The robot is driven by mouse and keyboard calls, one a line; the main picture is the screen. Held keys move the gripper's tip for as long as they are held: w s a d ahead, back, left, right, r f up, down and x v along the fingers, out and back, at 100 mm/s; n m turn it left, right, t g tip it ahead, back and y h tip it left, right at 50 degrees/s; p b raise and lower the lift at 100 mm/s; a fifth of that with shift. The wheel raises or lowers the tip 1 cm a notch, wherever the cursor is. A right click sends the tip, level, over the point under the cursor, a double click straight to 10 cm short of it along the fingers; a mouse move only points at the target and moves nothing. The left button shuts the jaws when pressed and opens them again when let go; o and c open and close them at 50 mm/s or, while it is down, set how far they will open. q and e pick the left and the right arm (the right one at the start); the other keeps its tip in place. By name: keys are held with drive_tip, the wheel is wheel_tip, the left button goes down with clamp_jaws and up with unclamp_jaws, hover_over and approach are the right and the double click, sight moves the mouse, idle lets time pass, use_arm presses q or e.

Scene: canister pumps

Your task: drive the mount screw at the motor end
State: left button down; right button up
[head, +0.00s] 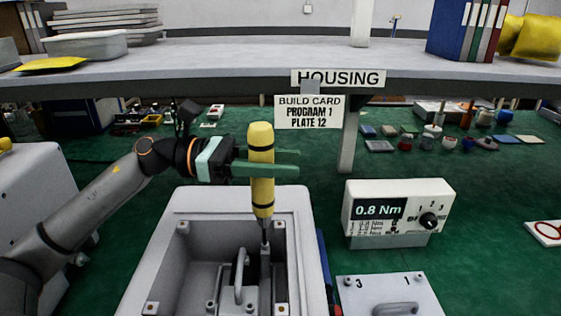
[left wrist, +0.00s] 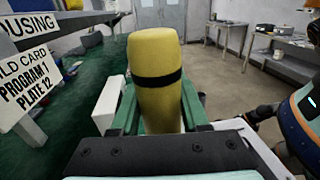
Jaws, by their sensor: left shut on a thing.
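My left gripper (head: 290,162) is shut on a yellow screwdriver (head: 261,140) with black bands, held upright. The screwdriver's yellow handle (left wrist: 155,75) fills the middle of the left wrist view, between the green fingers. Its shaft points down into the open grey housing (head: 185,215), beside a part with a curved handle (head: 240,275). The tip is low inside the housing; I cannot tell whether it touches a screw. The mount screw itself cannot be made out. My right gripper is not in view.
A torque controller (head: 395,213) reading 0.8 Nm stands right of the housing. A grey plate (head: 390,290) marked 3 and 1 lies in front of it. A build card (head: 310,112) reads PROGRAM 1, PLATE 12. A shelf (head: 230,55) crosses above; small parts lie at the back right.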

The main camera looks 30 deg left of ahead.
use_arm(q)
drive_tip(key=shift+f+b, duration=0.2)
drive_tip(key=shift+b, duration=1.05)
idle(1.5)
drive_tip(key=shift+r, duration=0.2)
wheel_tip(320, 180, up, 5)
drive_tip(key=p, duration=0.3)
drive_tip(key=shift+f, duration=0.15)
idle(0.4)
